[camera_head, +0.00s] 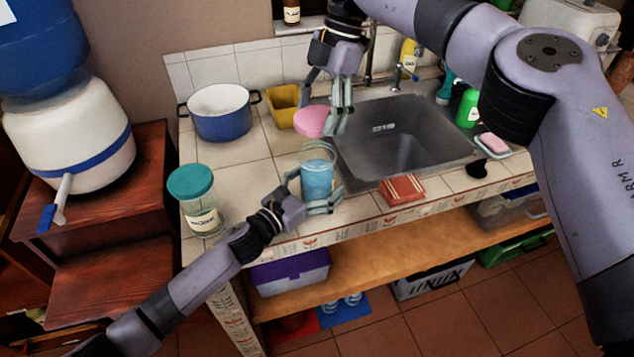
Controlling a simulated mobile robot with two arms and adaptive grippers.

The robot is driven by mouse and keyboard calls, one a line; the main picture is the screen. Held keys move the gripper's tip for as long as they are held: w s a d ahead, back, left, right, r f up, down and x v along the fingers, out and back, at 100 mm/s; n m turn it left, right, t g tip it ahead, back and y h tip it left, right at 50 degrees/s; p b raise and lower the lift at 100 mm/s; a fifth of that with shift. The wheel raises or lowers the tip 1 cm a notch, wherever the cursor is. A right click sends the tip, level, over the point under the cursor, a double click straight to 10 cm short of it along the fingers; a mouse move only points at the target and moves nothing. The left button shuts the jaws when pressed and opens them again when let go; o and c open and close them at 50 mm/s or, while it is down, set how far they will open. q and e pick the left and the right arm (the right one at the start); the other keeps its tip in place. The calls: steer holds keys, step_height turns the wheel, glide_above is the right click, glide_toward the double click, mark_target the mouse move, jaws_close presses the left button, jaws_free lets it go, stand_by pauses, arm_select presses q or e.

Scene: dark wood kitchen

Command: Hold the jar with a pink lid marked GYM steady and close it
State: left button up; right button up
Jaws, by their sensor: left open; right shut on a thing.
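A clear open jar (317,180) with light blue contents stands upright near the front edge of the tiled counter. No lettering on it is readable. My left gripper (337,190) is open at the jar, with fingers on its left and right sides; I cannot tell whether they touch it. A round pink lid (310,122) is held above and behind the jar, apart from its rim. My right gripper (337,120) comes from above and is shut on the lid, its fingers at the lid's right side.
A teal-lidded jar (203,210) stands left of my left gripper. A blue pot (220,113) and a yellow container (286,105) stand behind. The sink (375,155) lies to the right, with a red brick-like block (401,190) at its front edge.

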mark_target(319, 143)
arm_select(q)
steer(key=c, duration=1.8)
arm_select(e)
steer(key=shift+f, duration=2.5)
steer(key=shift+f, duration=0.85)
steer(key=shift+f, duration=0.55)
